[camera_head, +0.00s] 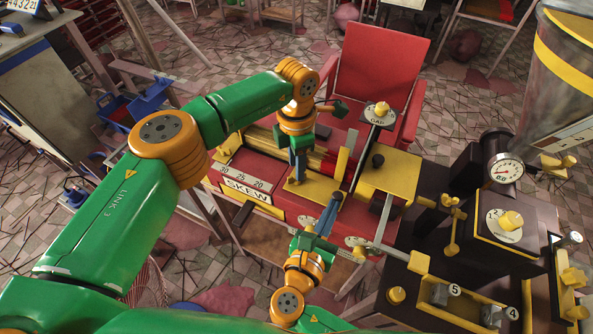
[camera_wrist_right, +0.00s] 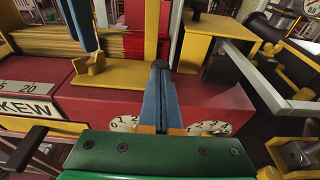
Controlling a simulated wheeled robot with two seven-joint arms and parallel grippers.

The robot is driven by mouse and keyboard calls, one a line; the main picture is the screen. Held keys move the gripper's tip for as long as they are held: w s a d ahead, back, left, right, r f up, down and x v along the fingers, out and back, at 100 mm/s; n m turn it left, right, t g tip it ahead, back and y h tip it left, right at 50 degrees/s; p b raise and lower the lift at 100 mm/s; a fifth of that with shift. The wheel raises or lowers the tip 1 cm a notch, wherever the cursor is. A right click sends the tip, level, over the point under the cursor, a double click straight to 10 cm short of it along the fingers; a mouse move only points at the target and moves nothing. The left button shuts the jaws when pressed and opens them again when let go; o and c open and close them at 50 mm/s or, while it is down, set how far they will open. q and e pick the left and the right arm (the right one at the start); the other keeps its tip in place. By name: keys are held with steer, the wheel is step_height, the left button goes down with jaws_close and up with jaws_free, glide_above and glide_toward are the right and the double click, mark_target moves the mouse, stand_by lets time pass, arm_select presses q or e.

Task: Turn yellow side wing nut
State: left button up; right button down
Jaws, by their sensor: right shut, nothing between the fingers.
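A small yellow winged piece (camera_wrist_right: 90,66), which looks like the side wing nut, stands on a yellow plate (camera_wrist_right: 125,75) at the front of the red machine. My left gripper (camera_head: 298,178) points down just above this plate, its blue fingers close to the winged piece; whether they touch it or are parted is unclear. My right gripper (camera_head: 335,198) is shut and empty, to the right of the left one. Its blue fingers (camera_wrist_right: 160,75) lie together over the machine's red front, right of the winged piece and apart from it.
The red machine carries a SKEW label (camera_head: 240,189) and two white number dials (camera_wrist_right: 208,128) under my right gripper. A grey bar (camera_head: 370,185) runs close on the right. A dark box with a yellow knob (camera_head: 511,220) and a pressure gauge (camera_head: 506,170) stand farther right.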

arm_select(q)
step_height(320, 180, up, 8)
steer(key=shift+r, duration=0.25)
steer(key=m+t+h, duration=0.6)
steer(key=m+h, duration=0.6)
steer(key=m, duration=2.4)
glide_toward(290, 177)
steer(key=x, duration=1)
